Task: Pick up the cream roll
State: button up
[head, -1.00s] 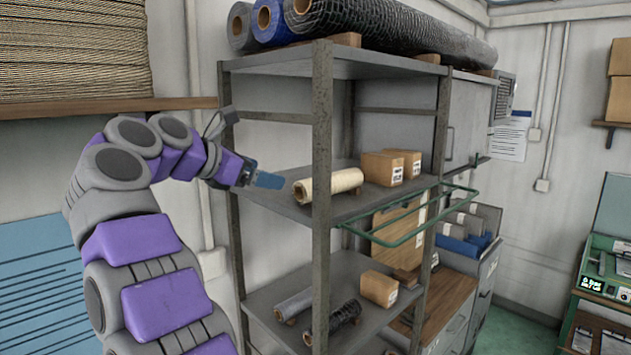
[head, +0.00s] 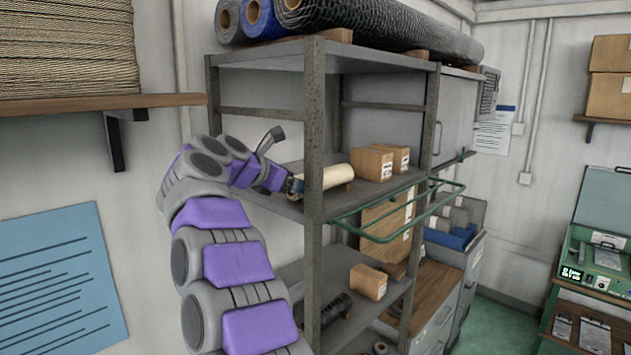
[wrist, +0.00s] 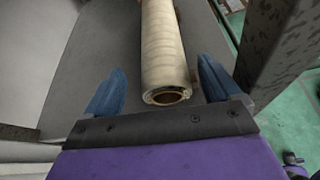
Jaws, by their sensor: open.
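The cream roll (head: 331,177) lies on the middle shelf (head: 362,195) of the metal rack, partly hidden behind the front post in the head view. In the wrist view the cream roll (wrist: 164,45) points its hollow near end toward my gripper (wrist: 162,85). The two blue fingers are open, one on each side of the roll's near end, with gaps between them and the roll. In the head view my gripper (head: 293,186) is at the left end of the roll, and its fingertips are largely hidden by the post.
Cardboard boxes (head: 371,164) stand right of the roll on the same shelf. The rack's front post (head: 315,130) is close to my gripper. A green rail (head: 400,212) juts out from the shelf front. Long dark mesh rolls (head: 385,25) lie on top.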

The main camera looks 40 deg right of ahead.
jog(key=x, duration=0.5)
jog(key=shift+s+d+r+p, duration=0.25)
jog(key=shift+s+r+p, duration=0.05)
jog(key=shift+s+p, duration=0.1)
jog(key=shift+w+f, duration=0.1)
jog(key=shift+f, duration=0.05)
jog(key=shift+w+a, duration=0.15)
jog(key=shift+a, duration=1.1)
jog(key=shift+c, duration=0.4)
jog(key=shift+d+f, duration=0.1)
jog(key=shift+d, duration=1)
jog(key=c, duration=0.5)
jog(key=shift+d, duration=0.45)
jog(key=shift+c, duration=2)
jog(key=shift+a, duration=0.95)
jog(key=c, duration=0.5)
jog(key=shift+a, duration=0.2)
grip_shut()
jog(key=shift+d, duration=0.95)
jog(key=shift+a+r, duration=0.7)
jog(key=shift+r, duration=0.35)
jog(key=shift+r+p, duration=0.5)
jog(key=shift+r, duration=0.35)
jog(key=s+a+b, duration=0.3)
jog(key=a+b, duration=0.2)
jog(key=a, duration=1.2)
jog(key=shift+b, duration=0.3)
